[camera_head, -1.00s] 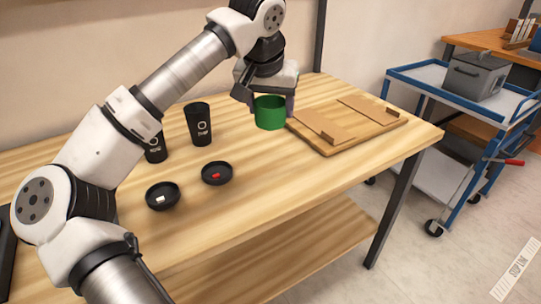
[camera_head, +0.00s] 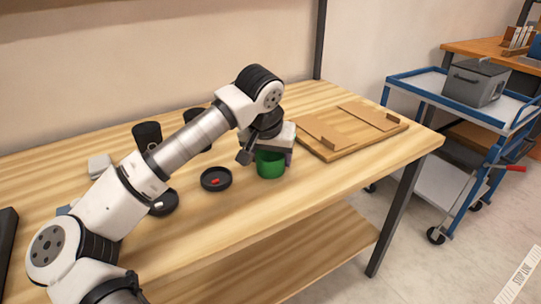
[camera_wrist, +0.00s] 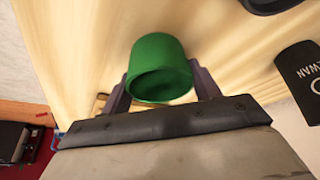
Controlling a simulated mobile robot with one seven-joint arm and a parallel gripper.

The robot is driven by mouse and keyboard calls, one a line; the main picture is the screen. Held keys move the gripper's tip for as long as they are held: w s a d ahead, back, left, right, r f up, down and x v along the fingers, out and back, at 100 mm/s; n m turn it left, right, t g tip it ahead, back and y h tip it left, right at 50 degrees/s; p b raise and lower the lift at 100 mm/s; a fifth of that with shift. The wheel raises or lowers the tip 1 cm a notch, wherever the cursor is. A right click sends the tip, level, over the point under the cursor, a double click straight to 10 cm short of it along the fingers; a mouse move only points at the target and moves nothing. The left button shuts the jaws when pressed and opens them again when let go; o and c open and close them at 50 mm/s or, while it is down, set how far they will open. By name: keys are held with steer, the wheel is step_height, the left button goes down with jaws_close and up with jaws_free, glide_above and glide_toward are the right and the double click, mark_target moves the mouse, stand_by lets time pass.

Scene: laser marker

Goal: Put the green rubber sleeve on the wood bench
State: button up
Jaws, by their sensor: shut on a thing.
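The green rubber sleeve (camera_head: 270,164) is a short, open green cylinder. My gripper (camera_head: 272,158) is shut on it from above, with a finger on each side. In the head view the sleeve is upright, at or just above the top of the wood bench (camera_head: 330,170), in front of the wooden board. I cannot tell whether its base touches the wood. The wrist view shows the sleeve (camera_wrist: 160,68) between the two fingers (camera_wrist: 160,88), its hollow end facing the camera.
A wooden board (camera_head: 325,152) with two flat pieces lies behind the sleeve. Black dishes (camera_head: 216,179) and black cups (camera_head: 147,135) stand to the left, partly behind my arm. Bare wood lies to the right and front. A blue cart (camera_head: 430,92) stands beyond the bench.

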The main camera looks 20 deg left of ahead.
steer(key=shift+f, duration=0.15)
steer(key=o, duration=0.9)
steer(key=shift+o, duration=0.2)
steer(key=shift+r, duration=0.25)
steer(key=v, duration=1.2)
steer(key=shift+p, duration=0.45)
